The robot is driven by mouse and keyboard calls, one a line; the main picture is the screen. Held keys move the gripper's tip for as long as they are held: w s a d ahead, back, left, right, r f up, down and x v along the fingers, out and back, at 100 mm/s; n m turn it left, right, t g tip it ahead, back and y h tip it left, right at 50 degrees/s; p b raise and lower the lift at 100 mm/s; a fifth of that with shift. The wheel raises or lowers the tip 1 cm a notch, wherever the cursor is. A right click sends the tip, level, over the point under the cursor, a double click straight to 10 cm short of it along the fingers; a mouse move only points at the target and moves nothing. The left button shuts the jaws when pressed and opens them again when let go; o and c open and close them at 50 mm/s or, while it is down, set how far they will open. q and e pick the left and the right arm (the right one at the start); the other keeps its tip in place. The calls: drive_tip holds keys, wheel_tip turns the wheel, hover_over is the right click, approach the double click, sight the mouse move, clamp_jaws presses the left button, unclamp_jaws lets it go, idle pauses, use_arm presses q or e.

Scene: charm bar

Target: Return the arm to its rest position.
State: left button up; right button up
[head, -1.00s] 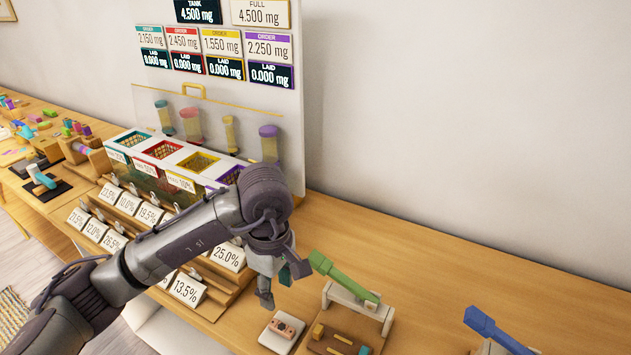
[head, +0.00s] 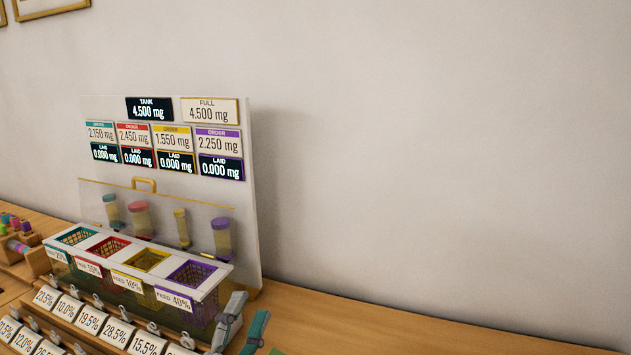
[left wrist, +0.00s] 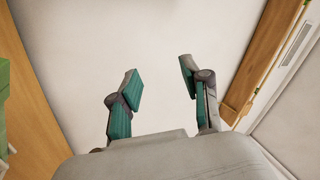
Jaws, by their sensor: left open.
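My left gripper (head: 242,325) shows at the bottom edge of the head view, just right of the purple-rimmed basket. Only its two fingers are in view there; the arm behind them is out of the picture. In the left wrist view its two teal-padded fingers (left wrist: 160,85) are spread apart with nothing between them. Beyond them is a plain pale surface. My right gripper is in neither view.
A bin unit (head: 215,266) with teal, red, yellow and purple baskets stands left of the gripper. Percentage cards (head: 91,319) line its front. A sign board (head: 248,130) rises behind it. The wooden counter (head: 400,325) to the right looks clear.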

use_arm(q)
drive_tip(key=s+a+f+n+g+y, duration=0.25)
drive_tip(key=a+f+n+g, duration=0.2)
drive_tip(key=f, duration=0.45)
drive_tip(key=s+a+f+n+g+y, duration=0.2)
drive_tip(key=a+f+n+g+y, duration=0.15)
drive_tip(key=f+n, duration=0.4)
drive_tip(key=s+a+f+n+g, duration=0.25)
drive_tip(key=s+f+g, duration=0.75)
drive_tip(key=s+f, duration=0.7)
wheel_tip(320, 180, down, 21)
drive_tip(key=s, duration=0.2)
drive_tip(key=s+a+f+g, duration=0.2)
drive_tip(key=s+f, duration=1.5)
drive_tip(key=f, duration=0.1)
drive_tip(key=shift+s+a+f, duration=0.2)
drive_tip(key=shift+s+a, duration=0.15)
